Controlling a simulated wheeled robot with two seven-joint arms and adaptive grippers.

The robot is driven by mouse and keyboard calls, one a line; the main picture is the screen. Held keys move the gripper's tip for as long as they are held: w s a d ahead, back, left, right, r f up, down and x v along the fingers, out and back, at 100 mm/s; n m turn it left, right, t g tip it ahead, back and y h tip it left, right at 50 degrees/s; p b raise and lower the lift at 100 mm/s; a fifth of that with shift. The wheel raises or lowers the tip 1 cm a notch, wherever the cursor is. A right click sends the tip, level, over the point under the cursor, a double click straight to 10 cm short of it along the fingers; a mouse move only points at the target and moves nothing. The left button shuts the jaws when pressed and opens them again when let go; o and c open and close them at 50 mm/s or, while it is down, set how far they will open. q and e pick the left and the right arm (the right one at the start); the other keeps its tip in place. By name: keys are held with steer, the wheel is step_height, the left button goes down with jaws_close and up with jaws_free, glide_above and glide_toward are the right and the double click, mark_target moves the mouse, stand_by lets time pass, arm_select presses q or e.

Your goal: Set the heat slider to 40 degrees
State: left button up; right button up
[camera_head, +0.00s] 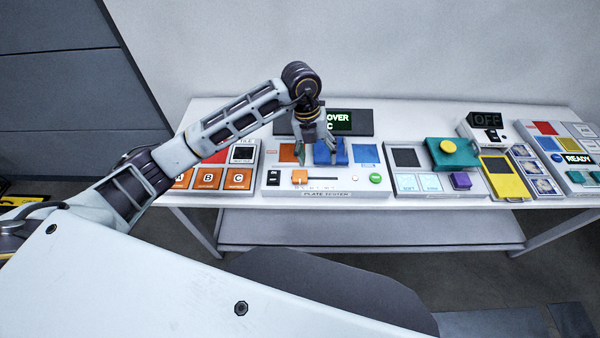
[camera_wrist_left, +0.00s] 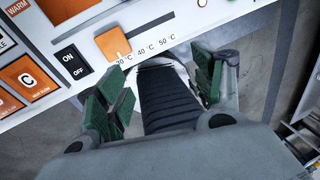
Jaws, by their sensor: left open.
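The heat slider's orange knob (camera_head: 299,176) is on the front of the white plate tester (camera_head: 345,187). It also shows in the left wrist view (camera_wrist_left: 113,43), at the left end of a row of temperature marks. The mark closest to it is partly unclear; 40 °C and 50 °C read to its right. My left gripper (camera_head: 314,144) is open and empty, above the tester's back half in the head view. Its green-padded fingers (camera_wrist_left: 160,85) are spread in the wrist view, with the knob beyond the left finger and no contact visible. My right gripper is out of view.
An ON/OFF switch (camera_wrist_left: 73,62) lies left of the knob. A blue block (camera_head: 331,152) and a green button (camera_head: 375,178) are on the tester. A dark display (camera_head: 345,122) behind is partly hidden by my gripper. Other panels stand close on both sides.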

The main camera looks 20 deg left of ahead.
mark_target(301, 175)
arm_select(q)
steer(key=a+y, duration=0.1)
steer(key=w+a, duration=0.1)
steer(key=a, duration=0.1)
steer(key=a+n+y, duration=0.1)
steer(key=a, duration=0.1)
steer(key=shift+w+a+r+y, duration=0.15)
steer(key=shift+a+r+y, duration=0.15)
steer(key=shift+r, duration=0.1)
steer(key=shift+f, duration=0.1)
step_height(301, 175, down, 14)
steer(key=shift+r+p, duration=0.15)
steer(key=shift+p, duration=0.85)
steer(key=c, duration=1.4)
steer(key=shift+d, duration=0.2)
steer(key=shift+c, duration=0.3)
